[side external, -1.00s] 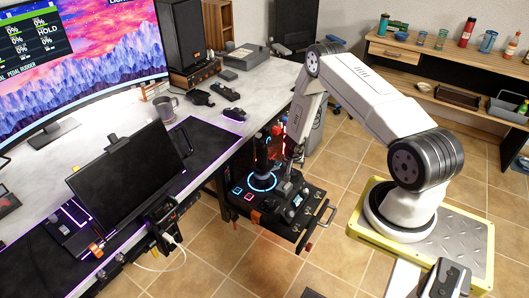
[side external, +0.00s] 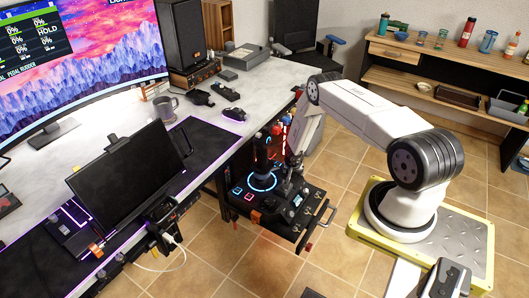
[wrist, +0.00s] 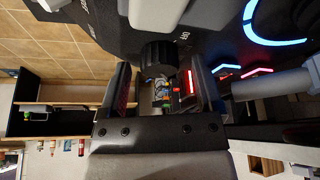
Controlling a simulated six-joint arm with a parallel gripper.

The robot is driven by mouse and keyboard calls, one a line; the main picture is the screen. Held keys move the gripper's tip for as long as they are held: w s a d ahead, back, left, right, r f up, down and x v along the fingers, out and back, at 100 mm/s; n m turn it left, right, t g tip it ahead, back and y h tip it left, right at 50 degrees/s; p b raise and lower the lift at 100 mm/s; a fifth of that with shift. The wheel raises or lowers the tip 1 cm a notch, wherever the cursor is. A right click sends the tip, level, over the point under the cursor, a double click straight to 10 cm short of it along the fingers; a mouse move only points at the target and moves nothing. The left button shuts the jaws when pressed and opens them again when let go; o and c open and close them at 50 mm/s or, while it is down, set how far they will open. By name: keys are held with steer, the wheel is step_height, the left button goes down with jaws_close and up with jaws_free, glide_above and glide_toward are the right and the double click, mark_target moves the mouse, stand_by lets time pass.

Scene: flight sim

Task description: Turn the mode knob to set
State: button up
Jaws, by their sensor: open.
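The black control panel (side external: 262,212) with the joystick (side external: 262,158) and a glowing blue ring stands beside the desk. My gripper (side external: 291,168) is low over the panel, small and partly dark in the side view. In the wrist view my gripper (wrist: 157,75) is open, with one finger on each side of a dark round knob (wrist: 158,56). The knob appears between the fingertips. I cannot tell whether either finger touches it. White markings show on the panel near the knob, but its setting is not readable.
A light grey cylinder (wrist: 270,83) and glowing red and blue marks lie right of my gripper in the wrist view. A handle (side external: 318,227) sticks out at the panel's right edge.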

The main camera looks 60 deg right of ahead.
stand_by(0.3)
jaws_close()
steer(key=shift+m+g, duration=0.3)
steer(key=shift+m, duration=0.4)
jaws_free()
steer(key=shift+r, duration=0.1)
steer(key=v, duration=0.7)
steer(key=shift+a+r, duration=0.2)
stand_by(0.5)
